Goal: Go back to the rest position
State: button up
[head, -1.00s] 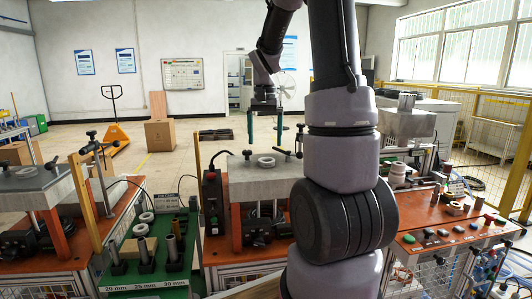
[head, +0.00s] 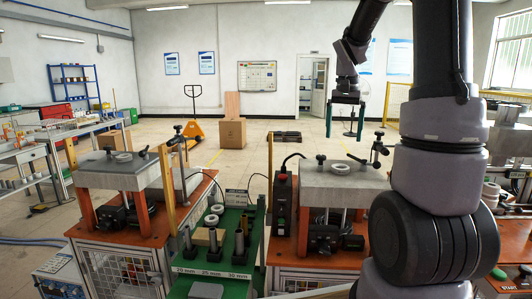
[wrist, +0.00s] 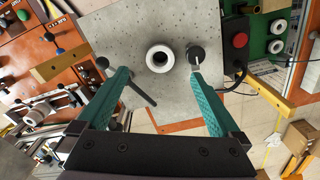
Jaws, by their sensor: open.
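My gripper (head: 344,120) hangs from my arm above and behind the right heater in the head view, with its two green fingers wide apart and nothing between them. In the wrist view my gripper (wrist: 165,85) is open over the grey plate. A white ring (head: 340,168) lies on the right heater's grey plate (head: 375,180), apart from the fingers. The same ring shows in the wrist view (wrist: 160,58) beyond the fingertips, below them on the plate.
A left heater (head: 110,172) stands beside a green bench (head: 237,262) with tubes and white rings. Clamps with black knobs (head: 379,143) rise at the right plate's edge. A red button box (head: 283,205) stands between.

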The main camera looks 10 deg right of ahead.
jog(key=s+a+r+n+t, duration=0.1)
jog(key=s+a+r+t, duration=0.1)
jog(key=s, duration=0.4)
jog(key=s+a+r+n+t+y, duration=0.1)
jog(key=s+a+r+t, duration=0.1)
jog(key=s+a, duration=0.4)
jog(key=s+a+r+n+t+y, duration=0.1)
jog(key=s+a+r+t, duration=0.2)
jog(key=s, duration=0.3)
jog(key=shift+s+a+r+n, duration=0.2)
jog(key=shift+a+r+n, duration=0.1)
jog(key=shift+a+r, duration=0.55)
